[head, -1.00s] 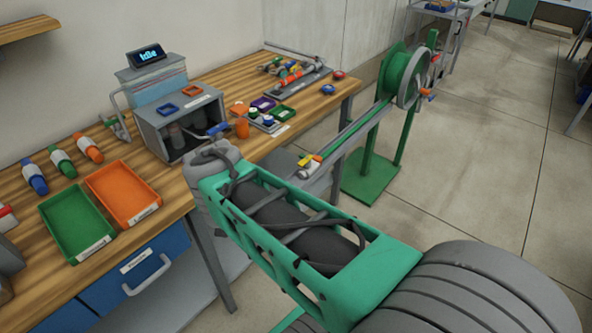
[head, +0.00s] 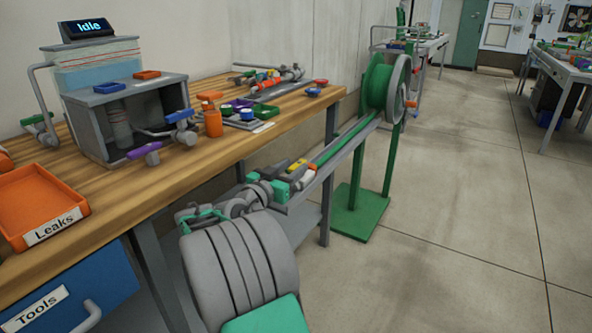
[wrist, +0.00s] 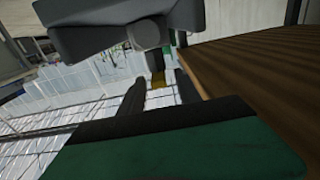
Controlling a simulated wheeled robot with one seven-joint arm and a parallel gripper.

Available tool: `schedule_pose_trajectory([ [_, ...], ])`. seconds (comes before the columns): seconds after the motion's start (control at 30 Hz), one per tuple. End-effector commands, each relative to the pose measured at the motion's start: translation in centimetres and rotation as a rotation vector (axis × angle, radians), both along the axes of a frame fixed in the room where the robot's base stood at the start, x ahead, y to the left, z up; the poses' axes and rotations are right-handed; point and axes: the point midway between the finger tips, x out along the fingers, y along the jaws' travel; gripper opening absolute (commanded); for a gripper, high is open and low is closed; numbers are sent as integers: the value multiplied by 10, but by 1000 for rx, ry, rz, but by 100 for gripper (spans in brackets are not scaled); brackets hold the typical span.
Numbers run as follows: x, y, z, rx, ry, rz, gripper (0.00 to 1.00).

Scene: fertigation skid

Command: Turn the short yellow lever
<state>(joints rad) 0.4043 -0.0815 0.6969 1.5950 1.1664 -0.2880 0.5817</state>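A short yellow lever (head: 297,164) sits on a small valve at the near end of a long pipe, beside the bench's front edge. In the wrist view a small yellow piece (wrist: 158,82), apparently this lever, shows between and beyond my fingers. My gripper (wrist: 160,88) has its two dark fingers apart, with a gap between them. In the head view its green and grey parts (head: 281,191) are close beside the valve. Whether the fingers touch the lever cannot be told.
The green hose reel (head: 377,86) stands on a green base (head: 358,216) beyond the valve. The wooden bench (head: 215,160) runs along the left, holding a grey cabinet (head: 112,96), an orange tray (head: 35,200) and several valves. The floor at right is clear.

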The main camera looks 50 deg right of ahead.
Motion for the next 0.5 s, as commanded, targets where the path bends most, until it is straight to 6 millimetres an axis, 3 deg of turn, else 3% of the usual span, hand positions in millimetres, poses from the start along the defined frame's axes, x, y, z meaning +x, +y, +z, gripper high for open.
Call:
schedule_pose_trajectory([
  [0.1, 0, -23, -3, 1, 0, -5, 40],
  [0.2, 2, -33, -2, 2, 1, -2, 40],
  [0.5, 5, -36, -1, 2, 1, 4, 39],
])
